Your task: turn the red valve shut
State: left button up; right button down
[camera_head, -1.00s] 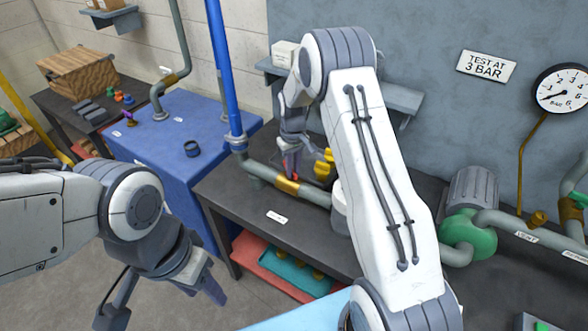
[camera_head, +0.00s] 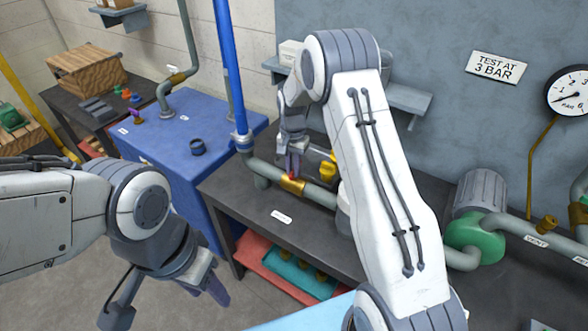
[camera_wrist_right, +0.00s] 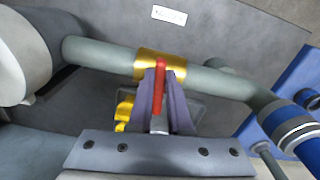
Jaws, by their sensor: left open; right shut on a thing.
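The red valve handle (camera_wrist_right: 158,88) shows in the right wrist view between the two fingers of my right gripper (camera_wrist_right: 161,80). The handle points across the grey pipe (camera_wrist_right: 100,55), over the brass valve body (camera_wrist_right: 148,62). In the head view, my right gripper (camera_head: 295,165) reaches down to the brass body (camera_head: 292,186) on the pipe above the dark bench; only a little red shows there. My right gripper is shut on the handle, and its fingers hide part of it. My left gripper (camera_head: 168,300) is open and empty, low at the left, away from the valve.
A yellow fitting (camera_head: 328,168) stands just right of the right gripper. A blue upright pipe (camera_head: 228,75) rises left of it. The blue cabinet (camera_head: 160,145) carries a dark ring. A pressure gauge (camera_head: 570,92) hangs at the right.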

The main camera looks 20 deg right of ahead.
aim_at(292, 171)
jog(key=shift+w+m, duration=0.15)
jog(key=shift+m, duration=0.65)
jog(key=shift+r, duration=0.1)
jog(key=c, duration=0.8)
grip_release()
jog(key=shift+a, duration=0.1)
jog(key=shift+c, duration=0.2)
notch_tip(292, 171, up, 10)
jog(key=b, duration=0.2)
jog(key=shift+r, duration=0.2)
